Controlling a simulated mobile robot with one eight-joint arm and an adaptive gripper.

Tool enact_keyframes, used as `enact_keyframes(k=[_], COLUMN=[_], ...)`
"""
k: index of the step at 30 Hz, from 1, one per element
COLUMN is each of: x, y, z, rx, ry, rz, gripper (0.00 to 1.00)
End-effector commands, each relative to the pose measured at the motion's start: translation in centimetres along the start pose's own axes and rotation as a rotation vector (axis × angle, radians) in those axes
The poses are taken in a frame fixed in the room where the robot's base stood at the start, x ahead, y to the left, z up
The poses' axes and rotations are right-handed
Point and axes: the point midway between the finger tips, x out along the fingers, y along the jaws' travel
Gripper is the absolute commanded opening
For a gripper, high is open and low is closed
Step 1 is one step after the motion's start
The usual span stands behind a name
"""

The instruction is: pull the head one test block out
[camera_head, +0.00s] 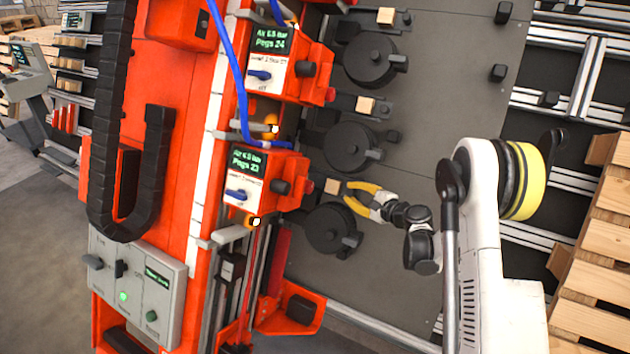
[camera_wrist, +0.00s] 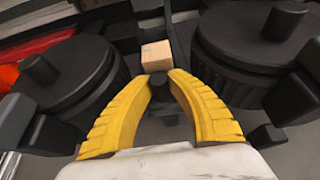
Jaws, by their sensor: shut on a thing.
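My gripper (camera_head: 349,194) reaches in from the right in the head view, its yellow fingers beside the lowest wooden test block (camera_head: 333,186). This pale block sits above a round black head (camera_head: 328,230). In the wrist view my gripper (camera_wrist: 164,80) is shut on a small dark knob (camera_wrist: 159,88) in front of the wooden block (camera_wrist: 156,55). The block sits in a dark holder between two round black housings (camera_wrist: 68,72). The fingers hide part of the knob. I cannot read which head is number one.
Two more wooden blocks, an upper one (camera_head: 385,15) and a middle one (camera_head: 365,104), sit by similar black heads. Orange valve boxes, one reading Pegs 23 (camera_head: 256,176), stand close on the left with a blue hose (camera_head: 238,92). The grey plate (camera_head: 440,80) to the right is mostly clear.

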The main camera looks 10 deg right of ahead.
Motion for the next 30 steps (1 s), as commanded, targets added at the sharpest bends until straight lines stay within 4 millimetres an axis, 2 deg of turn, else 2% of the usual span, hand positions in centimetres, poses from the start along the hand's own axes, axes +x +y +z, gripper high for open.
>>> enact_keyframes(k=[21, 30], x=[-3.6, -4.0], y=[-0.1, 0.0], z=[-1.8, -2.0], rx=[0.0, 0.0], ry=[0.002, 0.002], rz=[-0.002, -0.001], gripper=[0.03, 0.02])
